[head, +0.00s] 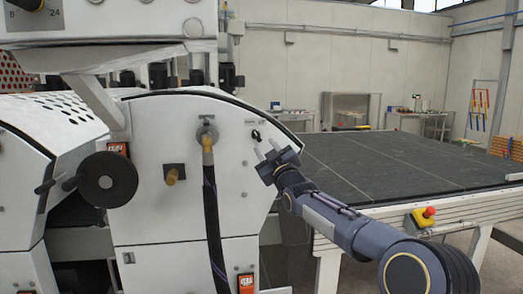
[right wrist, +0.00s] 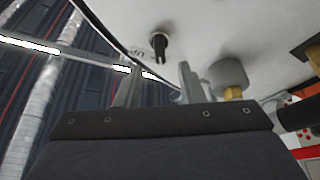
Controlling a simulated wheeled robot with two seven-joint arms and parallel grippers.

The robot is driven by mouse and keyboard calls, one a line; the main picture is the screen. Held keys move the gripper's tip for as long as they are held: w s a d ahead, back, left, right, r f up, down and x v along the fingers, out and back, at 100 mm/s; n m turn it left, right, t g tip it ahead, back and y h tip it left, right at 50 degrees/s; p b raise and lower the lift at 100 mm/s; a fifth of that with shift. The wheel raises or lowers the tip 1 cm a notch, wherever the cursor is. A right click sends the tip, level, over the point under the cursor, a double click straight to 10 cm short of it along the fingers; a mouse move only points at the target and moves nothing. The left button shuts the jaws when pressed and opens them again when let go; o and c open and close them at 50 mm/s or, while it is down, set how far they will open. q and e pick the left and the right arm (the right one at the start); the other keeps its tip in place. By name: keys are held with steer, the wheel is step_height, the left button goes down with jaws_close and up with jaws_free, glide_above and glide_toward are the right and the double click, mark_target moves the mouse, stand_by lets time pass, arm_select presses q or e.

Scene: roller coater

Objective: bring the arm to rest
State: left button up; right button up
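My right gripper (head: 266,149) is in front of the white side panel of the machine (head: 150,130), near its right edge. Its two grey fingers stand apart with nothing between them, and the right wrist view also shows this gripper (right wrist: 158,80) open. A small black key-like switch (head: 255,134) sits on the panel just beyond the fingertips. In the right wrist view the switch (right wrist: 158,46) shows past the fingers, apart from them as far as I can tell. My left arm and gripper are not in view.
A dark conveyor table (head: 390,160) extends to the right, with a red emergency button (head: 429,212) on a yellow box at its front edge. A black handwheel (head: 108,180), a brass-coloured knob (head: 172,174) and a hanging dark hose (head: 212,220) project from the machine front.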

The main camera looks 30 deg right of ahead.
steer(key=shift+s+f, duration=0.25)
steer(key=shift+s, duration=0.4)
steer(key=s+a+f+m+g+y+p, duration=0.1)
steer(key=s+a+f+m+g, duration=0.1)
steer(key=s+a+f+g, duration=0.3)
steer(key=s+a+f+m+g+y+p, duration=0.1)
steer(key=s+a+f+g, duration=0.4)
steer(key=s+f, duration=0.8)
steer(key=s+a+f+m+g+y+p, duration=0.2)
steer(key=s+f, duration=0.7)
steer(key=s, duration=1.7)
steer(key=a+m+g+y, duration=0.1)
steer(key=a+m+g, duration=0.1)
steer(key=a+g, duration=0.1)
steer(key=shift+s+a+f+m+g, duration=0.25)
steer(key=shift+f+m+g, duration=0.15)
steer(key=shift+g, duration=0.2)
